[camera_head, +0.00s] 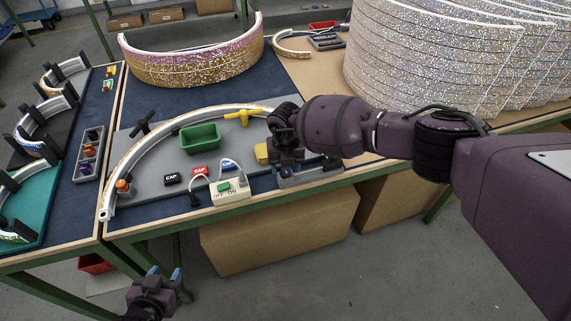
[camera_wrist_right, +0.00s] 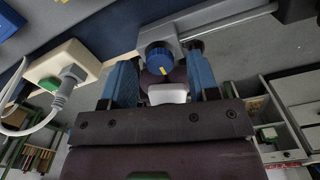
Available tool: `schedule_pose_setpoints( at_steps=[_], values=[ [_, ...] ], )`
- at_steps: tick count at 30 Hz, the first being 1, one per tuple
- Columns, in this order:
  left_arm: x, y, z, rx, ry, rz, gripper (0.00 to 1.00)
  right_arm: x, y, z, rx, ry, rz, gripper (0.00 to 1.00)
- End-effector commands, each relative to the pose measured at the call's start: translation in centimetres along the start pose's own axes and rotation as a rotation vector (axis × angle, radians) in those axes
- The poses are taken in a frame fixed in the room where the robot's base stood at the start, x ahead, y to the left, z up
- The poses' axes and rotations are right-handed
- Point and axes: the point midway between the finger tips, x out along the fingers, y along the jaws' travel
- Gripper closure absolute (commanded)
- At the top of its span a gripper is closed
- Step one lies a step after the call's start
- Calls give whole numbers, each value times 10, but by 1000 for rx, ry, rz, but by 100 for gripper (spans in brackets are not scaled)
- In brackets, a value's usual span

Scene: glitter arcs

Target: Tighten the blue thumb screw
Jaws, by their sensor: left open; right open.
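The blue thumb screw (camera_wrist_right: 160,60), with a yellow mark on its face, sits on a grey metal clamp block (camera_wrist_right: 178,32) in the right wrist view. My right gripper (camera_wrist_right: 163,72) is open, with one blue finger on each side of the screw; whether either finger touches it I cannot tell. In the head view the right wrist is above the metal fixture (camera_head: 308,176) at the bench's front edge and hides the screw. My left gripper (camera_head: 164,274) is open and empty, low in front of the bench.
A white switch box (camera_head: 230,190) with a plugged-in cable stands left of the fixture; it also shows in the right wrist view (camera_wrist_right: 62,66). A green bin (camera_head: 200,138), a yellow clamp (camera_head: 243,117) and a curved light arc (camera_head: 150,145) are on the board. Tall glittering arcs (camera_head: 430,55) stand behind my right arm.

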Motion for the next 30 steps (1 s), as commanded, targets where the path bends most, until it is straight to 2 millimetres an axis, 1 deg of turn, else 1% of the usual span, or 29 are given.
schedule_pose_setpoints(
  at_steps=[2,5,8,15,18,21,25,30],
  values=[
    [1,0,-2,0,3,0,56,-2,0,0,-1,0,0,45],
    [1,0,-4,1,6,1,56,-9,0,0,-1,-1,1,45],
    [0,0,-7,1,9,1,56,-24,0,1,-1,-2,1,45],
    [-1,0,-11,1,13,1,56,-68,0,1,-1,-3,1,45],
    [-2,0,-12,1,13,1,56,-83,0,1,-2,-2,0,45],
    [-2,0,-11,1,11,1,56,-95,0,1,0,-2,0,45],
    [-3,-1,-9,0,8,0,56,-105,0,1,0,-1,0,45],
    [-4,-1,-6,0,2,-1,56,-109,0,0,0,0,1,45]
  ],
)
